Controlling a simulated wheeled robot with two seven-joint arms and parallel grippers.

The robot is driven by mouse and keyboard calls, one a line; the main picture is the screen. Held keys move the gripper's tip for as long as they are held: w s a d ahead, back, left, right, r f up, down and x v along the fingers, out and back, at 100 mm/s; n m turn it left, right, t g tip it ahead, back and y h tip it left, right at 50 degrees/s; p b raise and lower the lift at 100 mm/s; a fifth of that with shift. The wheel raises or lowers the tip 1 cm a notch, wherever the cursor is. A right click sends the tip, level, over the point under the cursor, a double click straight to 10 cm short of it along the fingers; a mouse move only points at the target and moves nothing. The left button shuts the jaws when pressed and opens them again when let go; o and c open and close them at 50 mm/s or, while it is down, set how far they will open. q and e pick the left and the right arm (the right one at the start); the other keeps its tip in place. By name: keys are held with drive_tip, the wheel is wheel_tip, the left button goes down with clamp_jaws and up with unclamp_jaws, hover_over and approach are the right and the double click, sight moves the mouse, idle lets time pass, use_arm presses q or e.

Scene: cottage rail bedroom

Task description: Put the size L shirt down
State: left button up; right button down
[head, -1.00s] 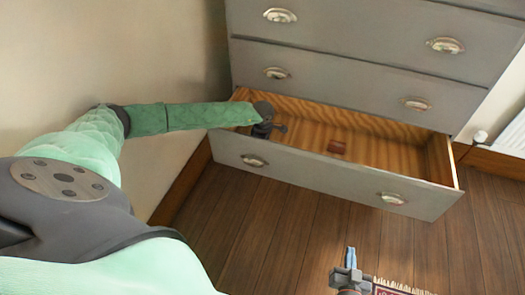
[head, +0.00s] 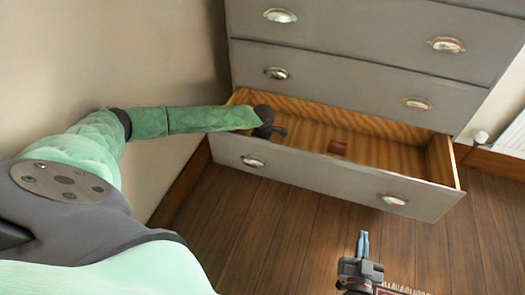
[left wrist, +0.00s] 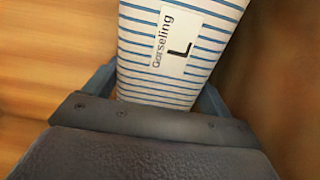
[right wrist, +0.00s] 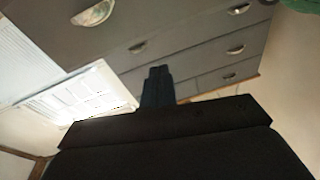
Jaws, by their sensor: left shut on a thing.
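The size L shirt (left wrist: 175,55) is a folded white bundle with blue stripes and a white label reading "Garseling L", seen in the left wrist view. My left gripper (left wrist: 158,100) is shut on it, with a finger at each side. In the head view my left gripper (head: 268,132) reaches down inside the open bottom drawer (head: 320,172), near its left end. The shirt cannot be made out there, and whether it touches the drawer floor cannot be told. My right gripper (head: 362,245) is shut and empty, out in front of the drawer; its closed fingers also show in the right wrist view (right wrist: 157,88).
A wall (head: 165,50) is close on the left. A fringed rug (head: 405,290) shows at the bottom edge.

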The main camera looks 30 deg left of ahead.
drive_tip(key=shift+r, duration=0.15)
use_arm(q)
drive_tip(key=o, duration=0.8)
use_arm(e)
drive_tip(key=shift+w+r, duration=0.2)
drive_tip(key=shift+r, duration=0.6)
drive_tip(key=shift+f, duration=0.25)
